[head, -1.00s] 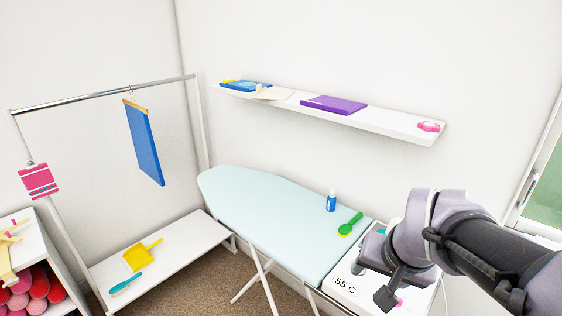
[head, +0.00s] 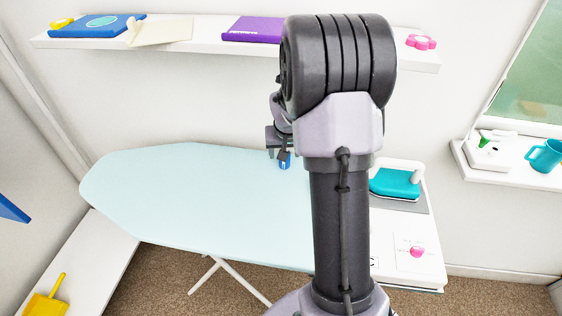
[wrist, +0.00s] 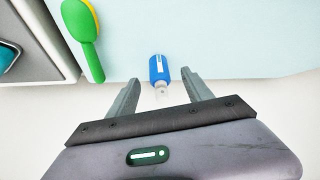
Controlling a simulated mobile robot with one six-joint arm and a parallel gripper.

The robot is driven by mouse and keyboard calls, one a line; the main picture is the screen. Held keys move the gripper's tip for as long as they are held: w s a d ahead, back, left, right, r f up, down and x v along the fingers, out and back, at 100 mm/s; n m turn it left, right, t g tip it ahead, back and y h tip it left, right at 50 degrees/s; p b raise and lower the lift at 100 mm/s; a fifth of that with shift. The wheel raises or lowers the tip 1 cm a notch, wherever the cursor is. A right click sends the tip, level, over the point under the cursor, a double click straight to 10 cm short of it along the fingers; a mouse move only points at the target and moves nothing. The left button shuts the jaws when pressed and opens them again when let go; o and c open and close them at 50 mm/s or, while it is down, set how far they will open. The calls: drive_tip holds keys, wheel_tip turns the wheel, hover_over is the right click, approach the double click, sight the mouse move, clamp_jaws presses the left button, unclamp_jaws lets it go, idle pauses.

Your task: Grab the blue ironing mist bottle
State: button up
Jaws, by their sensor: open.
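The blue mist bottle (head: 285,164) with a white label stands on the pale blue ironing board (head: 190,200), near its back edge, mostly hidden behind my gripper in the head view. My gripper (head: 278,154) is above the board at the bottle. In the wrist view the bottle (wrist: 159,68) shows whole, its clear nozzle pointing toward my palm. My open gripper (wrist: 160,78) has one finger on each side of it in the picture. I cannot tell whether the fingers are level with the bottle, and no contact shows.
A green brush (wrist: 86,35) lies on the board left of the bottle in the wrist view. A wall shelf (head: 180,43) runs above. The board's left part is clear.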

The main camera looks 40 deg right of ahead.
drive_tip(key=b+x, duration=0.1)
drive_tip(key=x, duration=0.2)
drive_tip(key=b+x, duration=0.1)
drive_tip(key=x, duration=0.3)
drive_tip(key=shift+w+d+f+b, duration=0.2)
drive_tip(key=shift+d+b, duration=0.1)
drive_tip(key=shift+b, duration=0.1)
drive_tip(key=shift+r, duration=0.2)
clamp_jaws()
